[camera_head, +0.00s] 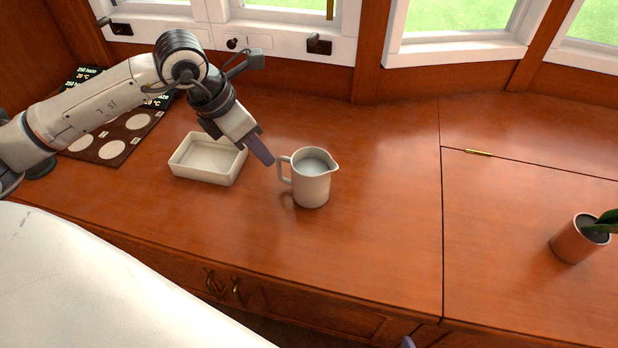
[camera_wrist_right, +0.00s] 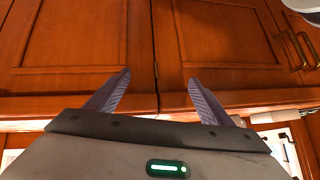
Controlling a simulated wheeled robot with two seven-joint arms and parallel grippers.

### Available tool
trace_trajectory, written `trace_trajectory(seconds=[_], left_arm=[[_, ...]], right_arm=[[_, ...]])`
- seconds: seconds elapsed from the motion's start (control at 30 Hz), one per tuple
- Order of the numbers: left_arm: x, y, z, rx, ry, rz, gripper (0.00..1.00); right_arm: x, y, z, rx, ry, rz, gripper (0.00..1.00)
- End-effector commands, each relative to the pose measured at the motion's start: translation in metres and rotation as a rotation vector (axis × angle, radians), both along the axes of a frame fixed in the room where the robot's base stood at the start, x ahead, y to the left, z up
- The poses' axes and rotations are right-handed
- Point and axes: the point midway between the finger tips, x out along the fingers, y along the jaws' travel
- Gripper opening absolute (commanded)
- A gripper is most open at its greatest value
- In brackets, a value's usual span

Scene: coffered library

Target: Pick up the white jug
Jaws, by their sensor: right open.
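The white jug (camera_head: 312,183) stands upright on the wooden counter in the head view, its handle to the left and its spout to the right. My left gripper (camera_head: 262,150) is just left of the jug, pointing down toward its handle and apart from it. Only one finger shows clearly, so its opening cannot be told. My right gripper (camera_wrist_right: 158,90) is open and empty in the right wrist view, in front of wooden cabinet doors. Only a small tip of it shows at the bottom edge of the head view.
A white rectangular dish (camera_head: 183,171) sits left of the jug, below my left gripper. A dark panel with pale discs (camera_head: 112,150) lies farther left. A potted plant (camera_head: 572,240) stands at the right. The counter (camera_head: 385,200) is clear between jug and plant. Windows line the back.

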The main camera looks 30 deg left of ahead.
Motion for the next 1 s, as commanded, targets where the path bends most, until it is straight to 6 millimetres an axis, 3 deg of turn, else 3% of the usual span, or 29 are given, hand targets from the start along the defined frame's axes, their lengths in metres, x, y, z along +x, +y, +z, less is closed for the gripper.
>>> trace_trajectory(seconds=[0.1, 0.5, 0.87, 1.0], left_arm=[[0.006, -0.005, -0.022, -0.005, 0.003, -0.002, 0.19], [0.026, -0.011, -0.069, -0.006, 0.002, -0.003, 0.19], [0.03, -0.013, -0.078, -0.004, 0.001, -0.003, 0.19], [0.03, -0.013, -0.078, -0.004, 0.001, -0.003, 0.0]], right_arm=[[0.001, 0.003, -0.005, -0.002, 0.011, 0.013, 0.75], [0.004, 0.012, -0.015, -0.01, 0.051, 0.066, 0.75], [0.003, 0.014, -0.015, -0.013, 0.063, 0.079, 0.75], [0.003, 0.014, -0.015, -0.013, 0.063, 0.079, 0.75]])
